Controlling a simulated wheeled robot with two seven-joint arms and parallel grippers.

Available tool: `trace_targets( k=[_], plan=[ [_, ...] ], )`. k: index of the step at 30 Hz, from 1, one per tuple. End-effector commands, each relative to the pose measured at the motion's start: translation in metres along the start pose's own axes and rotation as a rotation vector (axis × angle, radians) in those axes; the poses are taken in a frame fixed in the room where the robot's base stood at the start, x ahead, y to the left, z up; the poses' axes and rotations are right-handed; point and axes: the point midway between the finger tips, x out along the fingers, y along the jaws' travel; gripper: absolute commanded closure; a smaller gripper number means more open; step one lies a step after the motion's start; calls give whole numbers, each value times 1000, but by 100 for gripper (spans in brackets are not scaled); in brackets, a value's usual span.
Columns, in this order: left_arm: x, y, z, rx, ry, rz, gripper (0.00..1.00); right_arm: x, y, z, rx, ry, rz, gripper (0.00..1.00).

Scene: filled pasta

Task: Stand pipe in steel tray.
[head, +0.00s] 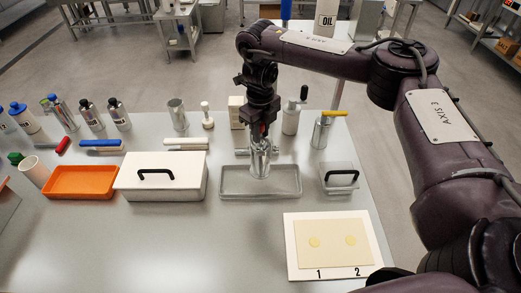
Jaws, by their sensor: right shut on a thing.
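My right gripper (261,140) comes down from above and is shut on the pipe (260,165), a shiny steel piece. The pipe looks upright, with its lower end at the back half of the steel tray (283,185). I cannot tell whether the pipe touches the tray floor. The gripper hides the pipe's upper part. The steel tray is a shallow grey rectangle and looks otherwise empty. My left gripper is not in view.
A white lidded box (190,185) stands left of the steel tray, with an orange tray (80,182) beyond. A clear black-handled container (340,181) stands to the right. A numbered board (291,262) lies in front. Bottles and tools line the back. The table's front middle is clear.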

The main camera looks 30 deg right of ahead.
Motion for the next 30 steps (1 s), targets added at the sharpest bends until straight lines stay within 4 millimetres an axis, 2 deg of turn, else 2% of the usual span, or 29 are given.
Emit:
trace_targets(
  k=[1, 3, 8, 15, 29, 30],
  plan=[
    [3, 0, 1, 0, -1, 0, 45, 11, 0, 0, 3, 0, 3, 100],
    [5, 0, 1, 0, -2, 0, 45, 20, 0, 0, 2, -2, 2, 100],
    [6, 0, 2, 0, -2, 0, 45, 30, 0, 1, 0, -2, 1, 100],
    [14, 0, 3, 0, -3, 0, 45, 62, 1, 0, 2, -1, 2, 100],
    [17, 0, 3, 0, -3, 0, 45, 70, 0, 1, -1, -3, 0, 100],
    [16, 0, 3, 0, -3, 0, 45, 70, 0, 0, -1, -1, 0, 74]
  ],
)
